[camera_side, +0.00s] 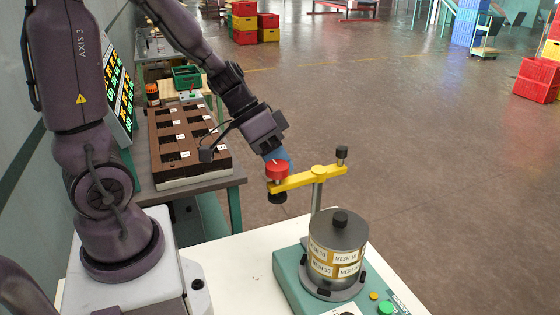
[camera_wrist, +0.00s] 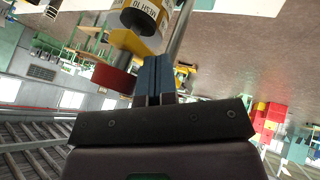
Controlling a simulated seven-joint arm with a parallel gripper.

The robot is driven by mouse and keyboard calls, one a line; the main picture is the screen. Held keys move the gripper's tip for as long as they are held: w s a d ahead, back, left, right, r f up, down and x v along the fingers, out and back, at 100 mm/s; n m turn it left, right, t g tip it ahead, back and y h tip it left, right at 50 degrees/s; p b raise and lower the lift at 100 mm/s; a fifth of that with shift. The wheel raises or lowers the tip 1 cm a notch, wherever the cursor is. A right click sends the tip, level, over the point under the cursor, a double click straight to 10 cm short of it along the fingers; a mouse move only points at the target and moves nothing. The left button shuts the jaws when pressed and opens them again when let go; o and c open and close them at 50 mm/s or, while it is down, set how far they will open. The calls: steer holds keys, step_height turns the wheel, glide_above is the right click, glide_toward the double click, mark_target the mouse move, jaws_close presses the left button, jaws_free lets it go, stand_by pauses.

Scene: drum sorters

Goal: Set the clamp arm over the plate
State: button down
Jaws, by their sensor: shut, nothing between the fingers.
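The yellow clamp arm (camera_side: 305,178) sits on top of an upright metal post (camera_side: 316,200). One end has a red knob (camera_side: 277,170) with a black foot below; the other has a black knob (camera_side: 342,153). The red-knob end points left, away from the sieve stack (camera_side: 336,258), whose dark top plate (camera_side: 352,234) carries a black knob. My gripper (camera_side: 277,155) is shut and empty, its blue fingers right beside the red knob. In the wrist view the shut fingers (camera_wrist: 158,75) are right of the red knob (camera_wrist: 113,80); whether they touch cannot be told.
The stack stands on a green machine base (camera_side: 290,275) with a green button (camera_side: 385,307), on a white table (camera_side: 235,262). A brown compartment tray (camera_side: 185,145) lies on a bench behind, left. The space right of the clamp is open.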

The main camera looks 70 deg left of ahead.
mark_target(286, 169)
steer(key=shift+s+d, duration=0.1)
steer(key=shift+d, duration=0.15)
steer(key=shift+s+d, duration=0.25)
steer(key=shift+d, duration=0.65)
steer(key=shift+w+d, duration=0.1)
steer(key=shift+d, duration=0.95)
steer(key=shift+w+d, duration=0.25)
steer(key=shift+d, duration=0.5)
steer(key=shift+w+d+n+t+y, duration=0.2)
steer(key=shift+d+n+t+y, duration=0.15)
steer(key=shift+n, duration=0.35)
steer(key=shift+a, duration=0.1)
steer(key=v, duration=1.3)
